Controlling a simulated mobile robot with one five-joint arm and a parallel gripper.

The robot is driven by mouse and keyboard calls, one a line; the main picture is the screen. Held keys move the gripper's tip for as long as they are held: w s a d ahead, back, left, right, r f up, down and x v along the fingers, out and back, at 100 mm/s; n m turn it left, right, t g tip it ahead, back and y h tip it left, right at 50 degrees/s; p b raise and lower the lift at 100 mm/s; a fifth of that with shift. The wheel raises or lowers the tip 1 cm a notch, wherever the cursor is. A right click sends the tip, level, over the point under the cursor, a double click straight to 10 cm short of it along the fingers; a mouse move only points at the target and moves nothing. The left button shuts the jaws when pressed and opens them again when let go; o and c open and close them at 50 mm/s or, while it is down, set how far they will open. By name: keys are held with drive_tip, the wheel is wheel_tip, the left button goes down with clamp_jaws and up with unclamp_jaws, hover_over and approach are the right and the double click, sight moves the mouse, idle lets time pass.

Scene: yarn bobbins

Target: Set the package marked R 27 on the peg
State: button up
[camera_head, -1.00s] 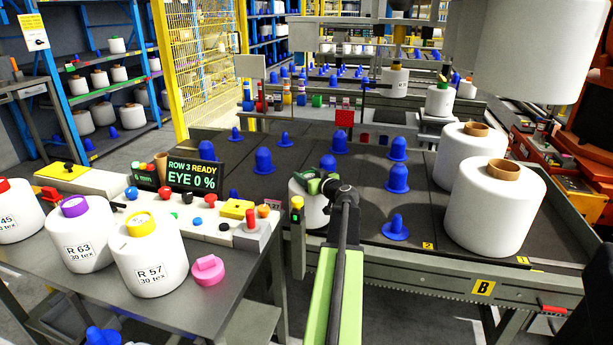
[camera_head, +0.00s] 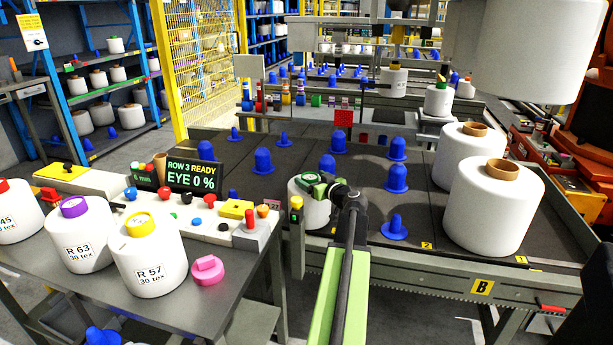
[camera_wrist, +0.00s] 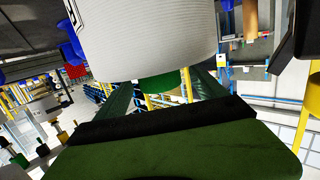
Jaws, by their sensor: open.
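A white yarn package (camera_head: 308,212) stands upright at the near edge of the dark deck, below my gripper (camera_head: 314,184). In the wrist view my gripper (camera_wrist: 168,88) is open, with a finger on either side of the package's green core end (camera_wrist: 165,82). The white body (camera_wrist: 150,35) fills the top of that view, which is turned over. No R 27 label is readable on any package. Several blue pegs stand on the deck, including one just behind this package (camera_head: 327,164) and one to its right (camera_head: 394,228). Whether a peg is under the package is hidden.
Packages marked R 63 (camera_head: 77,240) and R 57 (camera_head: 148,262) stand on the left bench beside a pink object (camera_head: 208,271). A display (camera_head: 194,176) reads ROW 3 READY, EYE 0 %. Large brown-core packages (camera_head: 492,210) stand on the deck's right; another white package hangs above.

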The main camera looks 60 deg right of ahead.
drive_tip(key=p+v, duration=0.1)
drive_tip(key=v, duration=1.2)
drive_tip(key=shift+p, duration=0.35)
drive_tip(key=shift+s, duration=0.15)
